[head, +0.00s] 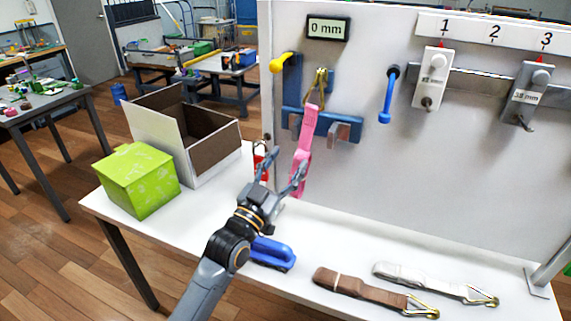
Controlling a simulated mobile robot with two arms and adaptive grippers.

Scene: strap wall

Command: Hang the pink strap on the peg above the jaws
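The pink strap (303,150) hangs down in front of the wall panel, its gold hook (318,85) at the top, against the blue fixture. The jaws (340,132) of this blue fixture are just beside and behind the strap. The peg is not clearly visible behind the hook; I cannot tell whether the hook rests on it. My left gripper (283,170) is at the strap's lower end, fingers spread apart. Its right finger overlaps the strap's edge in the picture; I cannot tell if they touch. My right gripper is not in view.
A brown strap (350,285) and a white strap (420,277) lie on the white table. A blue-handled tool (272,252) lies beside my arm. A green box (138,180) and an open carton (185,125) stand left. A display (328,28) reads 0 mm.

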